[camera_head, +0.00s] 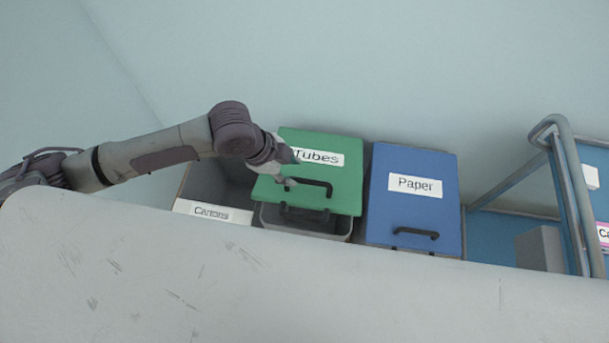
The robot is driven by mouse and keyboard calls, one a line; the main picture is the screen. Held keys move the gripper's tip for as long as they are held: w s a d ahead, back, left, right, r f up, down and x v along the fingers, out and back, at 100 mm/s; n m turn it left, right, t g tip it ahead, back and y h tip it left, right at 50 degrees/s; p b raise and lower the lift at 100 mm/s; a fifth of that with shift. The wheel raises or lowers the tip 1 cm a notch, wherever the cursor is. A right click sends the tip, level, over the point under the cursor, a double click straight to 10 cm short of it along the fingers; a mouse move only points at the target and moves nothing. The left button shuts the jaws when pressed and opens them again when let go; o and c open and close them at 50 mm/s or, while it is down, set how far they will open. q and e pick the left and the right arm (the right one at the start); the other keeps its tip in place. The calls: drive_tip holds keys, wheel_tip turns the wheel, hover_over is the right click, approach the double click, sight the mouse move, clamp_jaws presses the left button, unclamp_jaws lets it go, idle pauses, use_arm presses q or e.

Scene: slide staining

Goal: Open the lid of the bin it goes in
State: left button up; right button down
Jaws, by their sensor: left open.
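A green lid labelled Tubes (338,175) lies over a grey bin (335,226) behind the white surface. The bin's rim shows below the lid's front edge, so the lid looks partly raised. The lid has a dark handle (315,183). My left gripper (287,184) is open at the left end of this handle; I cannot tell whether it touches. A blue lid labelled Paper (410,215) covers the bin to the right and looks shut. The Cartons bin (212,211) on the left shows a dark open inside, partly hidden by my left arm. My right gripper is out of view.
A white worn surface (300,290) fills the foreground and hides the bins' lower parts. A metal-framed blue cart (562,190) stands at the right with a grey box (540,248). A pale wall is close behind the bins.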

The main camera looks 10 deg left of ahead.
sight(307, 181)
use_arm(q)
drive_tip(key=x, duration=0.7)
drive_tip(key=shift+w+f, duration=0.1)
drive_tip(key=shift+f, duration=0.25)
drive_tip(key=shift+w+d+f, duration=0.1)
drive_tip(key=shift+d+f, duration=0.15)
drive_tip(key=shift+f, duration=0.15)
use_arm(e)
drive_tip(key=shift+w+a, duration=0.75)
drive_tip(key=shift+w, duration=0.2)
use_arm(q)
drive_tip(key=c, duration=0.8)
clamp_jaws()
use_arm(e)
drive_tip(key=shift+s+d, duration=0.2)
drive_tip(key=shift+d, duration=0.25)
